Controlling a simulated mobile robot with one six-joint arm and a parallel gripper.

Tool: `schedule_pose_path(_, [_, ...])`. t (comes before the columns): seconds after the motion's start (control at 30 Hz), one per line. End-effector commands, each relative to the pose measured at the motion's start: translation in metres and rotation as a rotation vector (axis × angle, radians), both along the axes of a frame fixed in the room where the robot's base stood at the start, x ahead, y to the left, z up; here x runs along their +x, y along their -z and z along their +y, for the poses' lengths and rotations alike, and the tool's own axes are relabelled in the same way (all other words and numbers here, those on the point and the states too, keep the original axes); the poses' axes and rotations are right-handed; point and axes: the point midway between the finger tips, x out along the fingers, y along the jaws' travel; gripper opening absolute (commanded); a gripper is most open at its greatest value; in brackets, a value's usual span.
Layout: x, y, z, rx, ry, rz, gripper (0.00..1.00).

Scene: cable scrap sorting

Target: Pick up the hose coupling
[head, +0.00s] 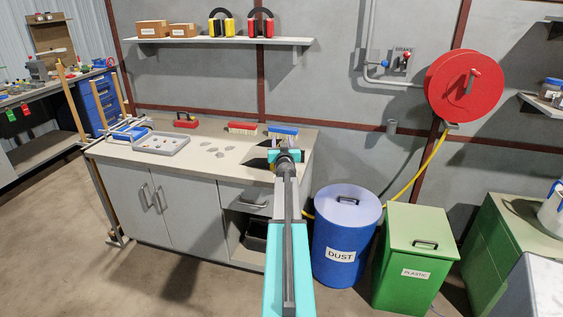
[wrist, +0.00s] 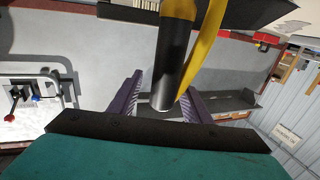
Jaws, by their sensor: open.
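My gripper (head: 285,156) is over the right end of the workbench in the head view. In the wrist view its two purple fingers (wrist: 161,84) are apart. A black cylinder with a yellow upper part (wrist: 172,55) lies between the fingers in the picture and looks like the hose coupling, though I cannot be sure. A yellow hose-like strip (wrist: 207,50) curves beside it. Whether the fingers touch the cylinder cannot be told. In the head view I cannot make out the coupling; the gripper and arm cover that spot.
The workbench (head: 225,165) carries a grey tray (head: 176,148), brushes (head: 242,128) and a red-handled tool (head: 186,121). A blue dust bin (head: 345,225) and a green plastic bin (head: 415,255) stand to its right. A red hose reel (head: 445,90) hangs on the wall with a yellow hose (head: 433,155).

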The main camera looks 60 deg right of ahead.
Motion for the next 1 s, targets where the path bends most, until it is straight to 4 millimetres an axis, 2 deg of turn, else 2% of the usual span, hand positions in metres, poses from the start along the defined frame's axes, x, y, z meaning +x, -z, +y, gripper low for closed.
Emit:
schedule_pose_path(0.43, [-0.0004,-0.0001,0.0001,0.0,0.0,0.0,0.44])
schedule_pose_path(0.47, [-0.0004,-0.0001,0.0001,0.0,0.0,0.0,0.41])
schedule_pose_path(0.7, [-0.0006,0.0,0.0,0.0,0.001,0.0,0.0])
schedule_pose_path(1.0, [-0.0008,-0.0006,-0.0002,-0.001,0.001,-0.001,0.0])
